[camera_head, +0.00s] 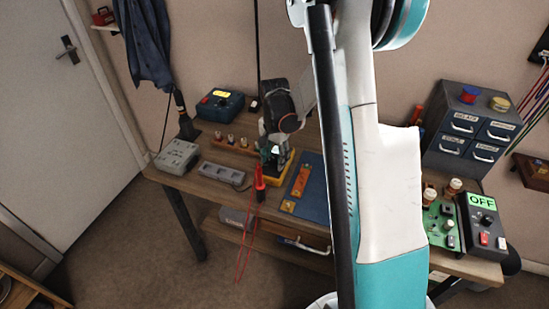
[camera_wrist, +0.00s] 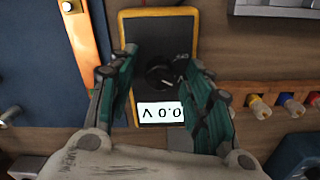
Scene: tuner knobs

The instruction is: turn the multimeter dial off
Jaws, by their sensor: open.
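The multimeter lies on the bench, with a yellow case and a dark face. In the wrist view (camera_wrist: 160,13) its display (camera_wrist: 161,113) appears upside down and reads 0.0 V. Its round black dial (camera_wrist: 158,77) sits mid-face, with a light pointer mark and small markings beside it. In the head view the multimeter (camera_head: 277,177) is partly hidden under my gripper (camera_head: 274,156). My gripper also shows in the wrist view (camera_wrist: 157,62), open, its two green-sided fingers above the face on either side of the dial. Finger contact with the dial cannot be told.
A blue mat (camera_head: 312,200) with an orange strip (camera_head: 299,183) lies beside the multimeter. A red probe (camera_head: 259,180) with hanging leads stands in front. A rack of coloured plugs (camera_head: 232,145) is behind left. A dark box reading OFF (camera_head: 481,222) stands far right.

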